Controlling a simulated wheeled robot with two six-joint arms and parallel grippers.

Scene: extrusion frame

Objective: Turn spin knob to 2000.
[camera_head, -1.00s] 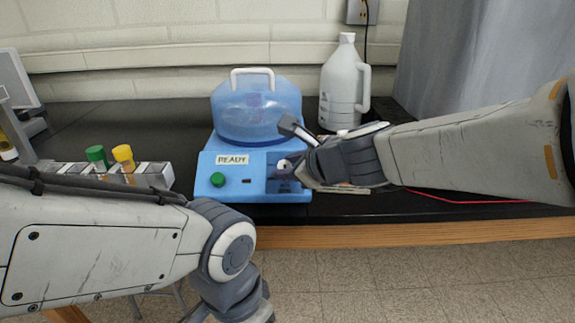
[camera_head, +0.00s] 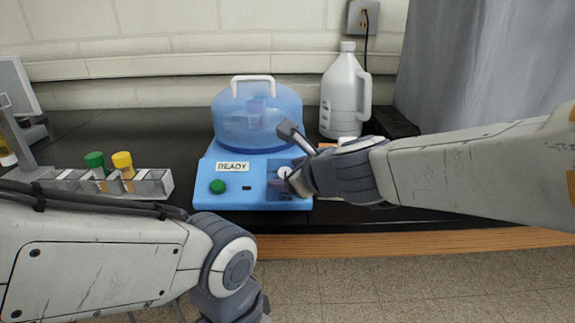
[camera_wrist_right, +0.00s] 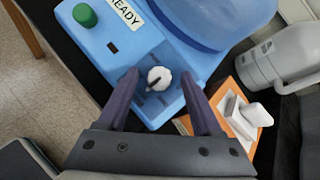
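The spin knob is a small white dial with a dark pointer line on the blue centrifuge's front panel; in the right wrist view the knob (camera_wrist_right: 159,78) lies between my right gripper's two fingers. My right gripper (camera_wrist_right: 160,86) is open, with a gap visible on both sides of the knob. In the head view the knob (camera_head: 284,172) shows beside the right gripper (camera_head: 290,180), which comes in from the right. The centrifuge (camera_head: 210,203) has a domed clear-blue lid, a READY label and a green button (camera_head: 217,186). The dial's markings are too small to read. My left gripper is out of view.
A tube rack (camera_head: 150,184) with green- and yellow-capped tubes stands left of the centrifuge. A white jug (camera_head: 341,95) stands behind at the right. An orange-and-white item (camera_wrist_right: 244,117) lies right of the centrifuge. The black bench's wooden front edge (camera_head: 400,243) runs below.

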